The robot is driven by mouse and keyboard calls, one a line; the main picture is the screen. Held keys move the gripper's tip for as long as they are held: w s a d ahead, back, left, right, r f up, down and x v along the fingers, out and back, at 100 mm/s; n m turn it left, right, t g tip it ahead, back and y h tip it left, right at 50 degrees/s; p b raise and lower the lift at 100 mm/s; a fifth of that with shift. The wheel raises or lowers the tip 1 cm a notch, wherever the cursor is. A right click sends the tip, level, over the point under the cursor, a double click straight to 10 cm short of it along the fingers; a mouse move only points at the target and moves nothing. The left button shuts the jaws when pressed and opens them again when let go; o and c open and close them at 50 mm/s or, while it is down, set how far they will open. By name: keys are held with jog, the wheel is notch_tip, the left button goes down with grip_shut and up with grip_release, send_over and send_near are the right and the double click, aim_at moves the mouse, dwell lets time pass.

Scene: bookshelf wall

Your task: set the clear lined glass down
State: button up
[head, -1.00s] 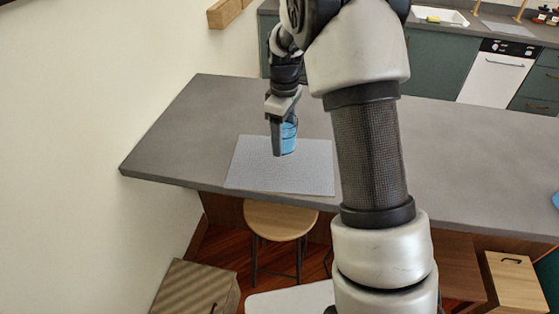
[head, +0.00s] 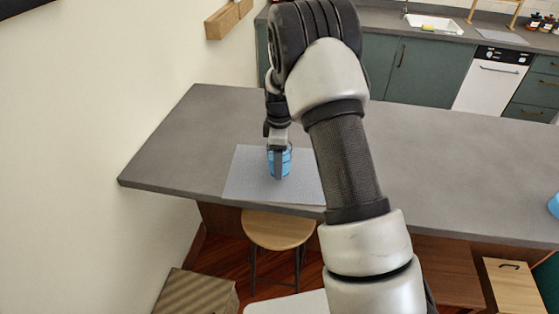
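The clear lined glass (head: 287,161) shows blue and stands upright over the grey placemat (head: 245,178) on the counter. My gripper (head: 278,172) comes down from above, with one finger in front of the glass. The other finger is hidden, so I cannot tell if the fingers press on the glass. I cannot tell whether the base of the glass touches the mat.
The grey counter (head: 440,170) has wide free room to the right of the mat. A round wooden stool (head: 277,230) stands at its front edge. A wall is on the left. A blue object (head: 554,205) shows at the right edge.

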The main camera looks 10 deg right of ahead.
jog(key=shift+f, duration=0.1)
jog(key=shift+f, duration=0.15)
jog(key=o, duration=1.4)
